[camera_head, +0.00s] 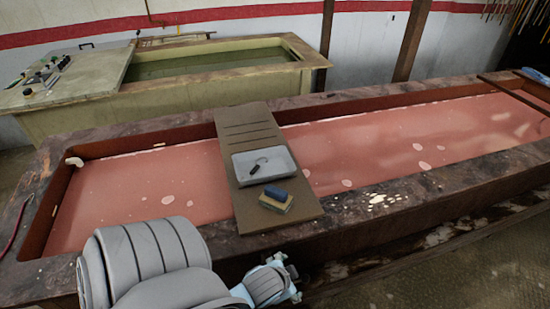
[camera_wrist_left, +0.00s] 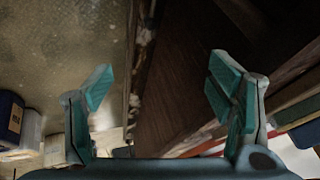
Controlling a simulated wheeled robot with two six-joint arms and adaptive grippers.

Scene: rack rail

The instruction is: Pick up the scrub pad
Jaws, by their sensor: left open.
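The scrub pad (camera_head: 276,203) looks like a small yellowish block with a dark blue piece on top. It lies near the front end of a brown board (camera_head: 246,217) laid across a trough. My left gripper (camera_head: 288,270) is in front of the trough, below and apart from the pad, partly hidden by my own arm. In the left wrist view my left gripper (camera_wrist_left: 160,75) is open, its teal fingers spread and nothing between them. I cannot make out the pad in that view. My right gripper is not in view.
A grey tray (camera_head: 284,155) with a small dark object (camera_head: 257,167) lies on the board behind the pad. The trough (camera_head: 375,203) holds pink liquid, and its wide rim runs between my left gripper and the pad. A second basin (camera_head: 215,90) stands behind.

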